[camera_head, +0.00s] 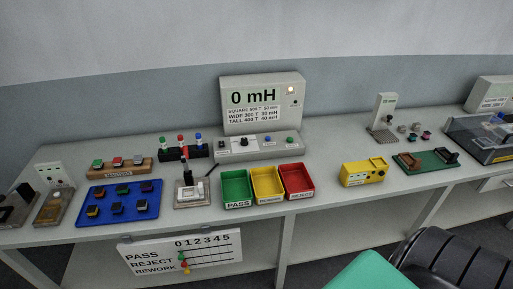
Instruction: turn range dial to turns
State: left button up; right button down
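A grey meter (261,104) with a display reading "0 mH" stands at the back middle of the bench. Its lower control panel (258,150) carries a small black dial (244,141), a blue button (267,139) and a green button (289,139). The dial's markings are too small to read, so I cannot tell which setting it points to. Lines under the reading list square, wide and tall with turns values. Neither of my grippers is in view, and nothing touches the dial.
Green (236,204), yellow (267,198) and red (297,195) trays stand in front of the meter. A small fixture (191,203) is left of them, beside a blue tray (88,218). A yellow box (350,182) is to the right.

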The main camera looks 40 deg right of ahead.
aim_at(244, 142)
jog(key=z, duration=1.05)
jog(key=i+z, duration=0.45)
jog(key=i+j+z, duration=0.2)
jog(key=z, duration=0.2)
jog(key=i+j, duration=0.05)
jog(key=i, duration=0.05)
